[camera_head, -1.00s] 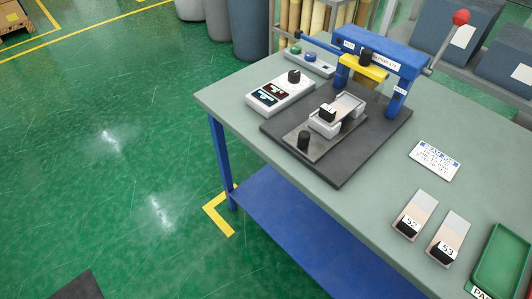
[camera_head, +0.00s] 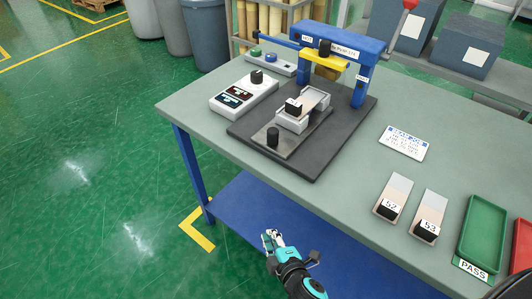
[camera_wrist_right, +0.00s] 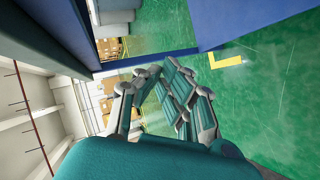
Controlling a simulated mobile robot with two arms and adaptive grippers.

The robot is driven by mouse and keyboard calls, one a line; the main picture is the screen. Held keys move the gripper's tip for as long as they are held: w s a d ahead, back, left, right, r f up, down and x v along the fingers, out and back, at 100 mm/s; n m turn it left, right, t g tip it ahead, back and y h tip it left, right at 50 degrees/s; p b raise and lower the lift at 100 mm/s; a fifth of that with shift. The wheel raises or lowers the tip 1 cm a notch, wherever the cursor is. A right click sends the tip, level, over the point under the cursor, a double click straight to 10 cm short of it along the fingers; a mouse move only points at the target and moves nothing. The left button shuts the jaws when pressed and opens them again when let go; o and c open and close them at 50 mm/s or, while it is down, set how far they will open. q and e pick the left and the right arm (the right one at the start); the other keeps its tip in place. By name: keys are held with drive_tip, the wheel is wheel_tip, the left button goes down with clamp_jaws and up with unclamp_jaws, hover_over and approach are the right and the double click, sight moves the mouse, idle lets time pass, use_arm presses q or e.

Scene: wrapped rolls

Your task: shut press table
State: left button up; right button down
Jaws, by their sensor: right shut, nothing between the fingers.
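The press (camera_head: 335,55) has a blue frame, a yellow head and a dark base plate (camera_head: 318,158) on the workbench. Its grey sliding table (camera_head: 290,140) sticks out in front of the frame, toward the bench's front edge. A black knob (camera_head: 273,136) stands at the table's front end. A light fixture (camera_head: 305,115) holding a sample with a black end sits on the sliding table. My right gripper (camera_head: 269,238) is shut and empty, apart from the press, low in front of the bench. Its fingers (camera_wrist_right: 165,85) also show in the right wrist view. My left gripper is not in view.
A control box with displays (camera_head: 243,92) and a button box (camera_head: 270,62) stand left of the press. A label card (camera_head: 404,143), samples 52 (camera_head: 393,197) and 53 (camera_head: 429,215), and a green PASS tray (camera_head: 483,235) lie to the right. The blue lower shelf (camera_head: 250,205) juts below the bench top.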

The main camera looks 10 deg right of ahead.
sight(301, 127)
wheel_tip(301, 127, up, 21)
drive_tip(key=w+n+t+b, duration=0.1)
drive_tip(key=n+t, duration=0.2)
drive_tip(key=t, duration=0.2)
drive_tip(key=w+p, duration=0.1)
drive_tip(key=w, duration=0.3)
drive_tip(key=w+d+p, duration=0.1)
drive_tip(key=w, duration=0.3)
drive_tip(key=w+p, duration=0.1)
drive_tip(key=w, duration=0.3)
drive_tip(key=shift+d, duration=0.2)
drive_tip(key=shift+w+d, duration=0.3)
drive_tip(key=shift+w, duration=0.1)
drive_tip(key=w+d, duration=0.2)
drive_tip(key=d, duration=0.1)
drive_tip(key=w+d+p, duration=0.1)
drive_tip(key=w+d, duration=0.4)
drive_tip(key=d, duration=0.2)
drive_tip(key=shift+w+f, duration=0.1)
drive_tip(key=shift+w, duration=0.3)
drive_tip(key=shift+w+d, duration=0.2)
drive_tip(key=shift+d, duration=0.05)
drive_tip(key=shift+r, duration=0.2)
drive_tip(key=shift+d, duration=0.1)
